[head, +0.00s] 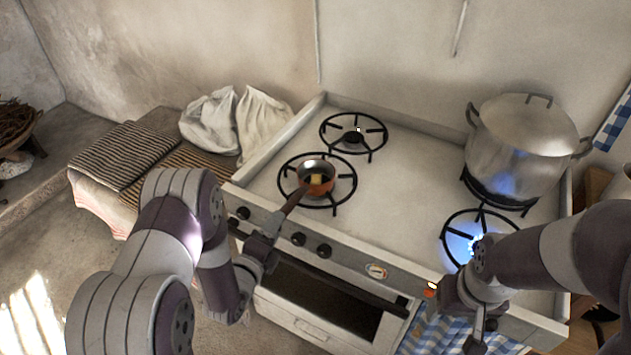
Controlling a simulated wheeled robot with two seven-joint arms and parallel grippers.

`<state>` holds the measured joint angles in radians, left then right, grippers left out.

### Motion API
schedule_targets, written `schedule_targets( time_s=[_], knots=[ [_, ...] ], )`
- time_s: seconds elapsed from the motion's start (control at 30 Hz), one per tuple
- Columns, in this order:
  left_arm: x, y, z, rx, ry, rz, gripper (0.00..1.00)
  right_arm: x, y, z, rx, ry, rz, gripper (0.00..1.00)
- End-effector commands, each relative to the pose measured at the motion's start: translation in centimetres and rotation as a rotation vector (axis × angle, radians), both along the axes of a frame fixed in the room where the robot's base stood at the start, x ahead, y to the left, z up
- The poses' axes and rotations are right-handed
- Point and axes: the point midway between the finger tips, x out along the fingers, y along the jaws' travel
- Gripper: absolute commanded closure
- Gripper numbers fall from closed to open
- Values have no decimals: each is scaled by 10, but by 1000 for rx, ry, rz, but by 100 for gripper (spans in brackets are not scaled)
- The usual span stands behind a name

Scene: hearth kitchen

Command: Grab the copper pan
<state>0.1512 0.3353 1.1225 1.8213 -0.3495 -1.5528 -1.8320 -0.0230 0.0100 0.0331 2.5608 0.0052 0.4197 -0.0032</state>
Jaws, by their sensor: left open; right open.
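The small copper pan (328,187) sits on the front left burner of the stove, with a small yellow piece inside. Its dark handle (290,204) points down and left over the stove's front edge. My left gripper (268,238) is open at the handle's outer end; I cannot tell whether the fingers are around or touching it. My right gripper (476,325) is open and empty in front of the stove's right side, well away from the pan.
A large lidded steel pot (520,150) stands on the back right burner. A blue flame (470,240) burns on the front right burner, close to my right arm. The back left burner (353,135) is empty. White sacks (236,122) and striped cloths (127,153) lie left of the stove.

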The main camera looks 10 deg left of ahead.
Motion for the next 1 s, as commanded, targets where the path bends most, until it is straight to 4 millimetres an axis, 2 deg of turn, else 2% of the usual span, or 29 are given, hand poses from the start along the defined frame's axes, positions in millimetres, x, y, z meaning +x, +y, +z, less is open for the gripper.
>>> schedule_targets(
  time_s=[0.1,0.27,0.5,0.73,0.77,0.9,0.93,1.0],
  knots=[
    [23,-5,-3,-1,0,-2,45,0,0,2,0,0,0,33],
    [41,-9,-5,-2,1,-1,45,0,0,5,0,0,0,33],
    [79,-18,-13,-3,3,0,45,0,0,10,0,0,0,33],
    [83,-19,-14,-3,3,1,45,0,0,9,0,0,0,33],
    [83,-19,-14,-3,3,1,48,0,0,9,0,0,0,33],
    [83,-18,-14,-3,3,1,94,0,0,9,0,0,0,33],
    [83,-18,-14,-3,3,1,100,0,0,10,0,0,0,33],
    [83,-18,-14,-3,3,1,100,0,0,10,0,0,0,33]
  ],
)
